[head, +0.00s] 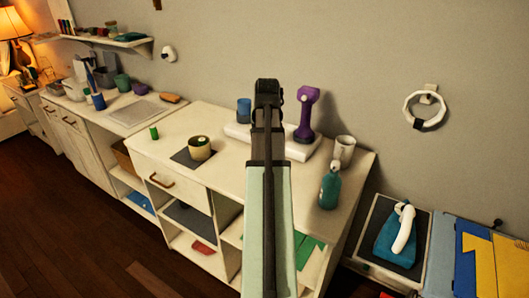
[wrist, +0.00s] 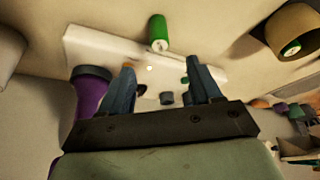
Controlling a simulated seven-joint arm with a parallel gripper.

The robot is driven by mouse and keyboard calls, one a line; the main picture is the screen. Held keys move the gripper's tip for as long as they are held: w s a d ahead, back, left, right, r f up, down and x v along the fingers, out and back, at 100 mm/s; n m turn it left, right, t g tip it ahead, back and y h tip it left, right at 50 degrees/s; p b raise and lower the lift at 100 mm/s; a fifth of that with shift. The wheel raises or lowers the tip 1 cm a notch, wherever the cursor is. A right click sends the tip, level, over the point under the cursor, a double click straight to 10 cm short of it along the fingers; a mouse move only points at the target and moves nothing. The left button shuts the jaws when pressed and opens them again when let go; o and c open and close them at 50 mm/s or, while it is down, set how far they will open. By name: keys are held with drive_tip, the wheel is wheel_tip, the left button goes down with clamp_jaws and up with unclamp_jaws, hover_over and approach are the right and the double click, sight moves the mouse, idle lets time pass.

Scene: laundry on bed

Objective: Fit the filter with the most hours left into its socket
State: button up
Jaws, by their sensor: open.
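Several green cylinders look like the filters. One (head: 154,132) stands on the white cabinet top at the left in the head view. Another (wrist: 158,32) lies at the edge of the white board in the wrist view. A third (wrist: 290,47) sits inside a brown pot (wrist: 278,22), which also shows in the head view (head: 199,153). No hours can be read. The white board (wrist: 90,46) bears small round details; I cannot tell which is the socket. My gripper (wrist: 163,84) is open and empty above the board; its tips (head: 268,92) also show in the head view.
A purple tool (head: 306,115) and a blue cylinder (head: 244,110) stand at the board. A white mug (head: 345,148) and a teal bottle (head: 329,187) stand to the right. A dark mat (head: 183,158) lies under the pot. The cabinet top between pot and left filter is clear.

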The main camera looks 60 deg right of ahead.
drive_tip(key=w+a+r+n, duration=0.1)
drive_tip(key=w+a, duration=0.1)
drive_tip(key=w, duration=0.3)
drive_tip(key=shift+s+d+f+m+g+h, duration=0.1)
drive_tip(key=shift+s+d+f+m+g, duration=0.35)
drive_tip(key=shift+d+f+m, duration=1.2)
drive_tip(key=shift+s+d+f+m+g+h, duration=0.1)
drive_tip(key=shift+s+d+f+m+g, duration=0.3)
drive_tip(key=shift+f+m, duration=1.4)
drive_tip(key=shift+s+d+f+m+g+h, duration=0.1)
drive_tip(key=shift+s+d+f+m+g, duration=0.65)
drive_tip(key=shift+f, duration=1.95)
drive_tip(key=shift+w+d+t, duration=0.15)
drive_tip(key=shift+w+t, duration=0.05)
drive_tip(key=shift+t, duration=0.1)
drive_tip(key=shift+c, duration=0.2)
drive_tip(key=c, duration=1.1)
